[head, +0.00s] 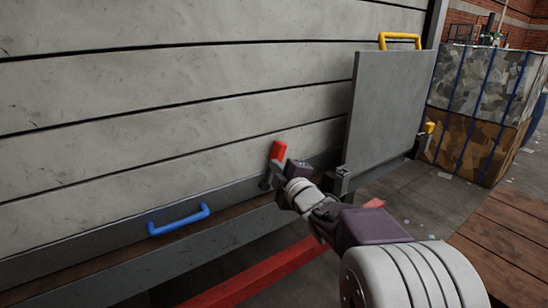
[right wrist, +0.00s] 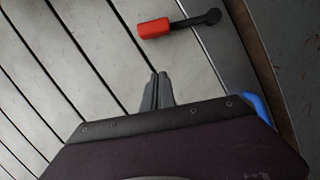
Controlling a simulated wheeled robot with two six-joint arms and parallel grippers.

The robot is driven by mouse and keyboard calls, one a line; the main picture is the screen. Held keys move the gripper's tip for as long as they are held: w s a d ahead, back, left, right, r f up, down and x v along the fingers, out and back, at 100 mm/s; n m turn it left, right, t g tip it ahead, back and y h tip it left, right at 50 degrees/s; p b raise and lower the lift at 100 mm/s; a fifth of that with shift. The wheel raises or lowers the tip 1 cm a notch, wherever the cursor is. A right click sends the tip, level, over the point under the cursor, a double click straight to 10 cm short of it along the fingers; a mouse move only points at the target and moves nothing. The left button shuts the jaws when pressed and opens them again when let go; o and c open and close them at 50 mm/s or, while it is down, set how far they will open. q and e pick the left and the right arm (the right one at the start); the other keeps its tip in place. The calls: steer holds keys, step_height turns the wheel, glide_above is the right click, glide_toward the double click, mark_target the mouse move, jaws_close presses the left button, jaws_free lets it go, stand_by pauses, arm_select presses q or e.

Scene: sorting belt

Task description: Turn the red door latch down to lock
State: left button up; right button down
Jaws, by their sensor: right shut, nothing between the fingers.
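The red door latch (head: 278,151) is on the lower edge of the pale slatted door, its red grip pointing up and leaning slightly right. Its dark arm and pivot (right wrist: 211,17) show in the right wrist view, at the opposite end from the red grip (right wrist: 155,28). My right gripper (head: 292,168) is beside the latch in the head view, its fingertips hard to make out there. In the right wrist view my right gripper (right wrist: 156,76) is shut and empty, with a visible gap in the picture between its fingertips and the red grip. My left gripper is not in view.
A blue handle (head: 179,221) is on the door's lower rail, left of the latch. A grey panel (head: 388,108) with a yellow handle (head: 400,37) stands right of it. A red bar (head: 262,276) runs below. Strapped bales (head: 476,130) stand at the far right.

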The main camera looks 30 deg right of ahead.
mark_target(274, 155)
steer(key=w+d, duration=0.1)
steer(key=w, duration=0.2)
steer(key=w+d+f+p, duration=0.1)
steer(key=w+d, duration=0.1)
steer(key=w, duration=0.2)
steer(key=w+d+f+p, duration=0.1)
steer(key=w, duration=0.2)
steer(key=shift+w+d, duration=0.25)
steer(key=shift+w, duration=0.05)
steer(key=shift+d+f, duration=0.25)
steer(key=shift+d, duration=0.2)
steer(key=shift+w, duration=0.1)
